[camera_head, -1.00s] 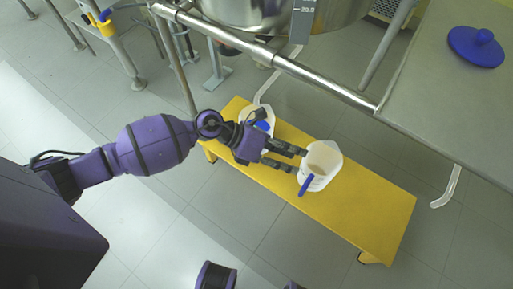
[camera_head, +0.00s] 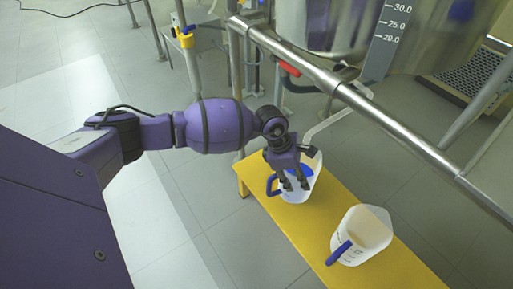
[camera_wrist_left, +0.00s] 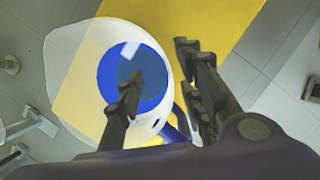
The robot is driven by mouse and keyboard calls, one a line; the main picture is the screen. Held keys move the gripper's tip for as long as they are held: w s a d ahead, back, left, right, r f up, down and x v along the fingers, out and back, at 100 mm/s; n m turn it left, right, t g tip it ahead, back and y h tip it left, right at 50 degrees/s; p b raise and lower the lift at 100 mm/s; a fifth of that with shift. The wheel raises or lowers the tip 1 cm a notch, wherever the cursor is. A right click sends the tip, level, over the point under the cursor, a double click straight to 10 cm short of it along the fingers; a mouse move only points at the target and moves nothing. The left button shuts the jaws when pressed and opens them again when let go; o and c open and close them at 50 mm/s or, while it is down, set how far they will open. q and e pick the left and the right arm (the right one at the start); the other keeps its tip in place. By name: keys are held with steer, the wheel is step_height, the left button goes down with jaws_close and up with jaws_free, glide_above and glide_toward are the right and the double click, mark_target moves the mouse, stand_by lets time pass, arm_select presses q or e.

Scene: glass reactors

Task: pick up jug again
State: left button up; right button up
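Two whitish jugs with blue handles stand on the yellow bench. The left jug (camera_head: 306,188) has something round and blue inside; it also shows in the wrist view (camera_wrist_left: 82,50), with its blue handle (camera_wrist_left: 175,132) partly hidden behind my gripper. My left gripper (camera_head: 294,186) is over this jug, pointing down. In the wrist view its fingers (camera_wrist_left: 158,68) are apart, with nothing held between them. One finger overlaps the jug's opening and the other lies outside the rim; contact cannot be told. The right jug (camera_head: 366,232) stands apart, its blue handle toward the lower left. My right gripper is out of view.
The yellow bench (camera_head: 322,218) stands on the grey tiled floor. A metal rail (camera_head: 345,92) slants above and behind it, with a steel vessel (camera_head: 320,25) and a blurred scale sign beyond. The floor in front of the bench is clear.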

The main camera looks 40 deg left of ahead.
arm_select(q)
steer(key=b+x, duration=0.1)
steer(key=x, duration=0.2)
steer(key=shift+w+d+f, duration=0.15)
steer(key=shift+d+f, duration=0.05)
steer(key=shift+f, duration=0.05)
jaws_close()
steer(key=shift+w+r, duration=0.1)
stand_by(0.4)
